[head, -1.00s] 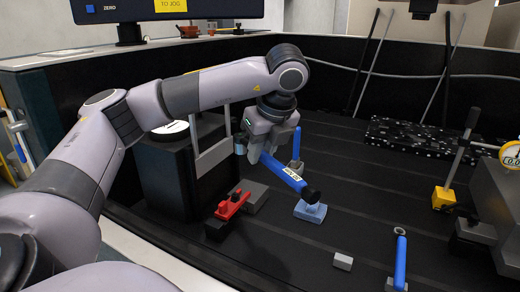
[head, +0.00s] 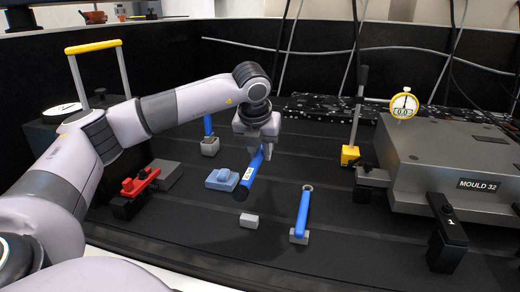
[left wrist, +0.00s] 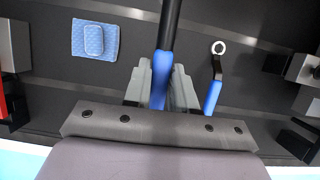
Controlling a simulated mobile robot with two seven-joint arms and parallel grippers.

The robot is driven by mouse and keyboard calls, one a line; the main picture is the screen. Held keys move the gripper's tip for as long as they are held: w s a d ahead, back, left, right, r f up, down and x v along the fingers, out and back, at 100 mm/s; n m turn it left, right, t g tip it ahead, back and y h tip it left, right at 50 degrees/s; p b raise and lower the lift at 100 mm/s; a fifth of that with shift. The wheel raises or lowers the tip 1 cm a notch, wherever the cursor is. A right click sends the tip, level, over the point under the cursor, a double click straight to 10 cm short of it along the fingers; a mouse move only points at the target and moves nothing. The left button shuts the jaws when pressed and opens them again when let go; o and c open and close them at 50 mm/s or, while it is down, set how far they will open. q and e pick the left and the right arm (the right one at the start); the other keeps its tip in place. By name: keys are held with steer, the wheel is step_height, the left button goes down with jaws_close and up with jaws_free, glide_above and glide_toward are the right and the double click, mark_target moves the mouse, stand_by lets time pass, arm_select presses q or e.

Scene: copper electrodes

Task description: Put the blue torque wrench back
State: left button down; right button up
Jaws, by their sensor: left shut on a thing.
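My left gripper (head: 256,147) is shut on the blue torque wrench (head: 252,176), a blue bar with a white label and a black end. The wrench hangs tilted, its black end towards me, apparently above the dark bench. In the left wrist view its blue part (left wrist: 161,80) sits between the fingers and a black shaft runs out ahead. Another blue-handled tool (head: 208,125) stands in a grey block (head: 210,146) behind. My right gripper is not in view.
A light blue block (head: 221,180) and a small pale block (head: 249,221) lie near the wrench. A red clamp (head: 138,184) is at left. The grey mould (head: 450,160), a yellow-based lever (head: 351,155) and a dial gauge (head: 404,106) are at right.

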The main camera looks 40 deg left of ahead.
arm_select(q)
steer(key=shift+w+d, duration=0.1)
steer(key=shift+w, duration=0.1)
stand_by(0.4)
steer(key=shift+f+b, duration=0.3)
steer(key=shift+b, duration=0.05)
step_height(320, 180, down, 5)
steer(key=b, duration=0.4)
steer(key=shift+f, duration=0.15)
steer(key=shift+f+b, duration=0.55)
